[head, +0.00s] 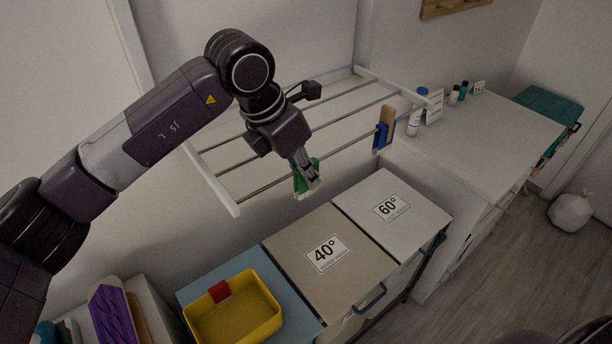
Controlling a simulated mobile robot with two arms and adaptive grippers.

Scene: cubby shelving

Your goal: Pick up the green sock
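The green sock (299,186) hangs at the front rod of the white wall-mounted drying rack (222,194). My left gripper (312,181) is right at the sock, with its fingers pointing down and overlapping it in the head view. The fingers look close together, but whether they are closed on the cloth cannot be told. A bit of blue shows beside the fingers. My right gripper is not in view.
A blue and tan item (384,132) hangs farther right on the rack. Below stand bins marked 40° (350,287) and 60° (428,217), and a yellow basket (235,325). A white counter (480,130) holds small bottles.

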